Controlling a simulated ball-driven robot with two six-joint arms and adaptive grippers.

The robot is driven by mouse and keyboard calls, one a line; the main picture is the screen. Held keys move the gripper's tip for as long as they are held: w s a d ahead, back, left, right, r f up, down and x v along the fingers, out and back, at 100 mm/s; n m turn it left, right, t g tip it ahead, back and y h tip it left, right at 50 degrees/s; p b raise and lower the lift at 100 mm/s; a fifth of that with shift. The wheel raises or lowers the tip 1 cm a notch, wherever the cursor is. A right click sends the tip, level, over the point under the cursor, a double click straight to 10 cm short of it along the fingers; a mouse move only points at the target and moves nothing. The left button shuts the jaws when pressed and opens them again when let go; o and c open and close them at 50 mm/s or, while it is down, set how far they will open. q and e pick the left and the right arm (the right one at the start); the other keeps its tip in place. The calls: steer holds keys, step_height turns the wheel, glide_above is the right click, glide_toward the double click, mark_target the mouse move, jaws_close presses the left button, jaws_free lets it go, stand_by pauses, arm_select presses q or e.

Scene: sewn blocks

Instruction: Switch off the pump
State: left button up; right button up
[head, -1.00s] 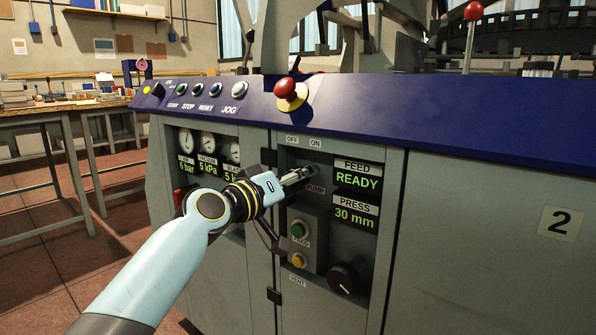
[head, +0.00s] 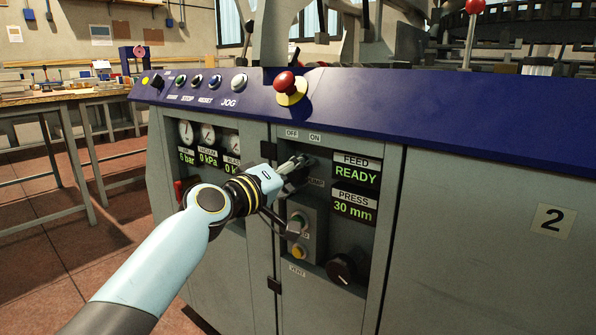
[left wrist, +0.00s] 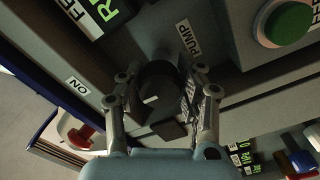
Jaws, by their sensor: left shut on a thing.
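The pump's dark round knob (left wrist: 158,78) with a white mark sits on the grey panel beside the PUMP label (left wrist: 188,37). My left gripper (left wrist: 163,105) has its fingers on both sides of the knob and is shut on it. In the head view my left gripper (head: 299,165) reaches the panel below the OFF label (head: 292,133) and ON label (head: 314,137), and mostly hides the knob. The vacuum gauge readout (head: 208,158) shows 0 kPa. My right gripper is in neither view.
A green button (head: 300,219) and a yellow button (head: 298,251) sit on a box just below my gripper. A black dial (head: 341,268) is lower right. The red mushroom button (head: 286,82) stands on the blue ledge above. Displays read FEED READY and PRESS 30 mm.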

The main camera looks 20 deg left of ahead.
arm_select(q)
steer(key=o, duration=0.9)
steer(key=v, duration=1.2)
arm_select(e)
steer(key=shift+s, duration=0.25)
